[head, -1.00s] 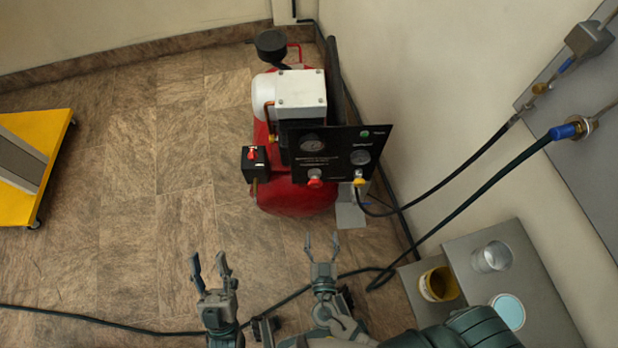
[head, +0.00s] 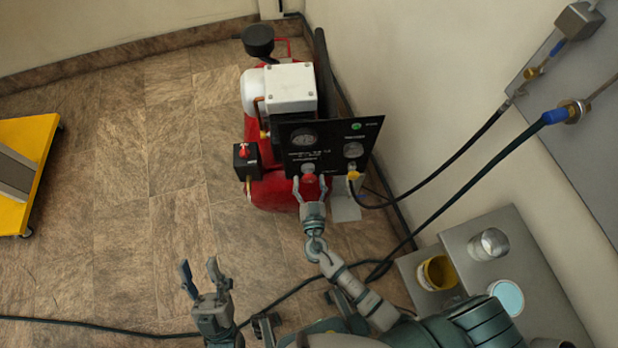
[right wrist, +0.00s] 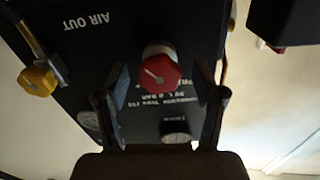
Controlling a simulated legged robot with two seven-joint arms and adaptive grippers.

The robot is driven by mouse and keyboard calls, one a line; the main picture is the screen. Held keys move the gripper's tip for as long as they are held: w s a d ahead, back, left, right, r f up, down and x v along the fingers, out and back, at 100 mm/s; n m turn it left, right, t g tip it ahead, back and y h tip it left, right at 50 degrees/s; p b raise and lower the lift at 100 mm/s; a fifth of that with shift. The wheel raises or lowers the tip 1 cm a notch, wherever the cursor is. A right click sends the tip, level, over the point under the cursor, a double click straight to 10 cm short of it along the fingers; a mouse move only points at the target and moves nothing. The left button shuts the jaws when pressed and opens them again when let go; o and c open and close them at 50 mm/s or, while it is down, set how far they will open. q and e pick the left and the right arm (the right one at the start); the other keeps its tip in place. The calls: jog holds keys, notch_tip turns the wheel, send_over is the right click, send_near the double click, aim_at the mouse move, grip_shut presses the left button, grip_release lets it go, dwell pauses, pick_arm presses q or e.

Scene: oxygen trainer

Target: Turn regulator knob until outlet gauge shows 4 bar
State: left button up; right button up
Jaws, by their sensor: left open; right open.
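The red regulator knob (right wrist: 160,72) sits on the black panel (head: 333,134) of the compressor, with a pale pointer line on its face. My right gripper (head: 310,183) is open, its fingers either side of the knob in the head view. In the right wrist view the open fingers (right wrist: 160,92) flank the knob with gaps; contact does not show. Two gauges are on the panel, a left one (head: 304,137) and a right one (head: 353,150); their needles are too small to read. My left gripper (head: 202,277) is open and empty above the floor.
The red compressor (head: 270,191) stands by the wall. A yellow valve (right wrist: 37,80) with a hose is beside the knob at "AIR OUT". A black switch box (head: 247,161) with a red top is left. Cans stand on a grey shelf (head: 470,233) at right.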

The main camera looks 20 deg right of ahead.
jog(key=shift+w+d, duration=0.2)
jog(key=shift+w, duration=0.4)
